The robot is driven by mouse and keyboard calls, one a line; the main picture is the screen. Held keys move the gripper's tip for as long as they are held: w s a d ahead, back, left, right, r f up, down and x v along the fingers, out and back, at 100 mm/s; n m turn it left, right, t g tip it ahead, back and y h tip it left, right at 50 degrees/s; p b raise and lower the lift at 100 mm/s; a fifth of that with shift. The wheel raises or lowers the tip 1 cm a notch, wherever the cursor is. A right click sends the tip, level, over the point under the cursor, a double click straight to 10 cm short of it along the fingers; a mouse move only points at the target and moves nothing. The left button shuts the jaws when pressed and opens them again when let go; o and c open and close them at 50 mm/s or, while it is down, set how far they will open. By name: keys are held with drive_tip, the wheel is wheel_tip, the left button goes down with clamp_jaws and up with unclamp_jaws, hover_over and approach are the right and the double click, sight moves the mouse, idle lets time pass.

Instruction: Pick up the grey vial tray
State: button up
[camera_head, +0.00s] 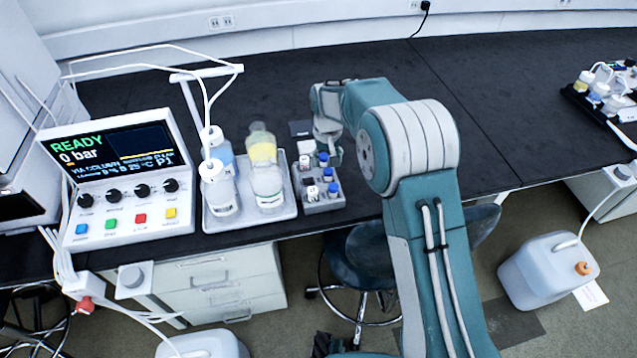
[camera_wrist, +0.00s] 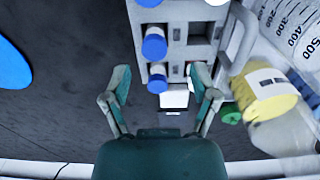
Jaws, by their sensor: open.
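The grey vial tray (camera_head: 322,208) stands on the black bench, holding several small vials with blue or white caps. In the wrist view the tray (camera_wrist: 198,52) shows at the upper middle, with blue-capped vials in its left row and a handle-like bar at its right. My gripper (camera_head: 329,155) is at the tray's back end in the head view, and my arm hides part of that end. In the wrist view my gripper (camera_wrist: 160,84) is open, its two fingers apart, with a blue-capped vial showing between the tips. I cannot tell whether the fingers touch the tray.
A white tray (camera_head: 282,213) with bottles stands close to the left of the vial tray. A yellow-labelled bottle (camera_wrist: 268,92) shows near my right finger in the wrist view. A control box (camera_head: 120,190) reading READY is further left. The bench behind and right is mostly clear.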

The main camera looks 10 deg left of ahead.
sight(328, 170)
drive_tip(key=f, duration=0.5)
drive_tip(key=shift+w+d+f, duration=0.15)
drive_tip(key=shift+d, duration=0.1)
clamp_jaws()
